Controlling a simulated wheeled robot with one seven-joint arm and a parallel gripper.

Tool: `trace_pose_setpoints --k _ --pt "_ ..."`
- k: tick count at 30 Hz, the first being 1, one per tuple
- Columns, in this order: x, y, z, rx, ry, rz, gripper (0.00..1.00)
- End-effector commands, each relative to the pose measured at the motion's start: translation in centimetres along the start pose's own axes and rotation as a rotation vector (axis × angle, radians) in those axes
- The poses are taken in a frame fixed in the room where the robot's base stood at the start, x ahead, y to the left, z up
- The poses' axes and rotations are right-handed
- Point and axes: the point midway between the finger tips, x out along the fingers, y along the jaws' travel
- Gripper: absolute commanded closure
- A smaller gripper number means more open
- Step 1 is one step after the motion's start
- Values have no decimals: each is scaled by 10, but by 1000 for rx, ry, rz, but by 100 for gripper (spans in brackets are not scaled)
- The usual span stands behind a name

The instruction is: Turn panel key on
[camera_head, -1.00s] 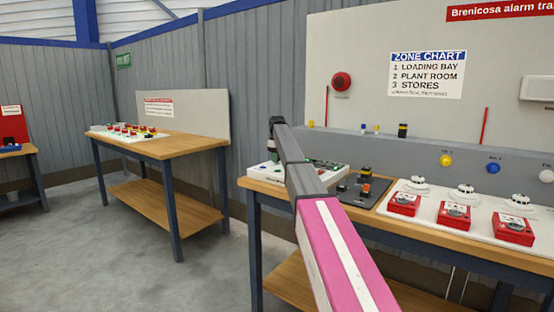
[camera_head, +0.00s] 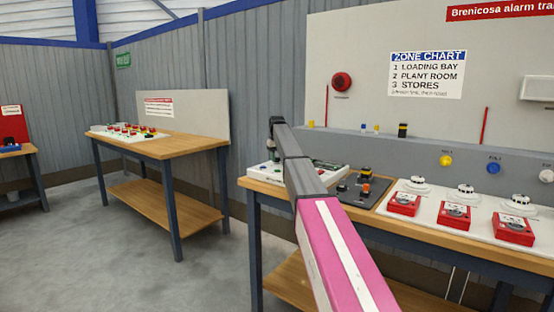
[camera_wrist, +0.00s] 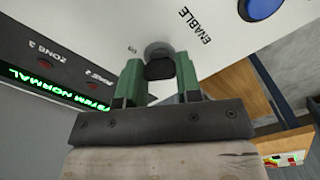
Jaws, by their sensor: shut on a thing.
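The white alarm panel (camera_wrist: 210,70) fills much of the wrist view, with the word ENABLE printed on it. The panel key (camera_wrist: 160,68) is a dark knob on a round grey base, between the green fingers of my gripper (camera_wrist: 160,80). The gripper is shut on the key. In the head view the panel (camera_head: 262,171) lies at the left end of the near bench, partly behind my arm. My gripper and the key are hidden there.
A blue button (camera_wrist: 262,8) is beside ENABLE. A green display (camera_wrist: 50,92) reads SYSTEM NORMAL, with zone lamps near it. A dark switch box (camera_head: 362,190) and red call points (camera_head: 453,216) stand right of my arm on the bench.

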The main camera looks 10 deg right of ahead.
Motion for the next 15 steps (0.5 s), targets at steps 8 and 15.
trace_pose_setpoints --k 8,15 --pt "0 0 0 233 1 0 92" --pt "0 0 0 374 1 0 92"
